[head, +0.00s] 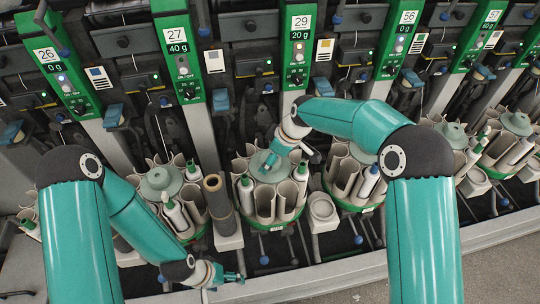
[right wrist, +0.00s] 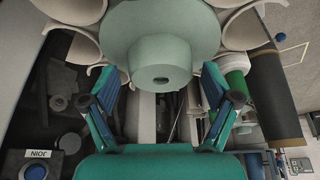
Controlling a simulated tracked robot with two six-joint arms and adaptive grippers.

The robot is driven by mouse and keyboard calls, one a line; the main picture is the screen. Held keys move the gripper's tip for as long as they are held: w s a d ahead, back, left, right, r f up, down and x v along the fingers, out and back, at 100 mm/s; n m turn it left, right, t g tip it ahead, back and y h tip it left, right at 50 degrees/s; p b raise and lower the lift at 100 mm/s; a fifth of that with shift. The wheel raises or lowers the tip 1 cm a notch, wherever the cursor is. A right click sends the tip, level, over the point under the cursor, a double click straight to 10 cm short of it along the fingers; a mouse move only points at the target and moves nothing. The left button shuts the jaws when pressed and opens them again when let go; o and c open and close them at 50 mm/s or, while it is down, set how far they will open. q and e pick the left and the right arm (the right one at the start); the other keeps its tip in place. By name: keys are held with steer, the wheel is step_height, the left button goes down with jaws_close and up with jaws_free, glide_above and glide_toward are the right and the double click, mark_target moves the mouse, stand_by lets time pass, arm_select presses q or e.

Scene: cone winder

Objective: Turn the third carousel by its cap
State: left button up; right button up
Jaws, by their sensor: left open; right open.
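The carousel (head: 264,205) below the green panel marked 29 is a ring of pale cups around a light green cap (head: 262,172). In the right wrist view the cap (right wrist: 160,62) is large, with a hole in its end. My right gripper (head: 288,157) is at this cap; in the right wrist view its fingers (right wrist: 158,88) are spread on either side of the cap's narrow end. I cannot tell whether they touch it. My arm and gripper cover part of the cap. My left gripper (head: 232,278) is open and empty, low in front of the machine.
Similar carousels stand left (head: 163,180) and right (head: 365,150). A dark brown tube (head: 217,200) stands close left of the middle carousel, and an empty pale holder (head: 322,210) stands to its right. A pale front rail (head: 350,270) and grey floor lie in front.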

steer(key=shift+a+f, duration=0.15)
steer(key=shift+f, duration=0.2)
steer(key=c, duration=1.6)
jaws_close()
steer(key=shift+w, duration=0.1)
